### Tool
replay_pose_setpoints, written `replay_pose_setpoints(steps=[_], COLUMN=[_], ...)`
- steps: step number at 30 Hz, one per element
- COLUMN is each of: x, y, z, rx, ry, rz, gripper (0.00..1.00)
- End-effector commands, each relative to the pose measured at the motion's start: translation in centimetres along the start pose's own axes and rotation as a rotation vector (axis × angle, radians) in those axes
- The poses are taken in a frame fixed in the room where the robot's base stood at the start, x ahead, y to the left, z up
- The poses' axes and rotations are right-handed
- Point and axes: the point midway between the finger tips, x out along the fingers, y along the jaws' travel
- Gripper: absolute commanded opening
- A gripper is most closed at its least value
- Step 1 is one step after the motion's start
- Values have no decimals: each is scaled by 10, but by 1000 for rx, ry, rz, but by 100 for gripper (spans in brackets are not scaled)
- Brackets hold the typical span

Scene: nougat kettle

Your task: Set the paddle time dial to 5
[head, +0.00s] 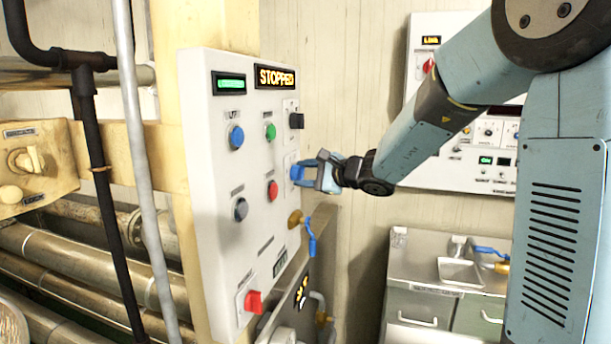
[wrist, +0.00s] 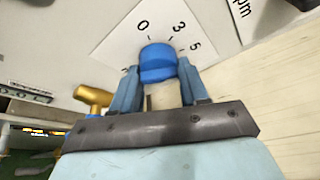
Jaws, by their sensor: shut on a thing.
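The paddle time dial is a blue knob (wrist: 158,62) on a white scale plate (wrist: 118,42) in the wrist view. The numbers 0, 3 and 5 show around its far side, with 5 at the right. A pointer on the knob cannot be made out, so its setting cannot be told. My gripper (wrist: 160,80) is shut on the knob, with one blue finger on each side. In the head view my gripper (head: 306,173) reaches the right part of the white control panel (head: 213,165), and its fingers largely hide the dial.
A brass valve with a blue handle (head: 311,240) sits just below my gripper. Pipes stand at the left.

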Motion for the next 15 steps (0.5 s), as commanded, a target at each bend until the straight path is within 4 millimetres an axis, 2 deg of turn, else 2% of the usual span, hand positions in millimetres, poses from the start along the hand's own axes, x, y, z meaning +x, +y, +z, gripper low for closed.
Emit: replay_pose_setpoints(steps=[15], x=[0], y=[3], z=[0], rx=[-117], ry=[-2], rz=[-44], gripper=[14])
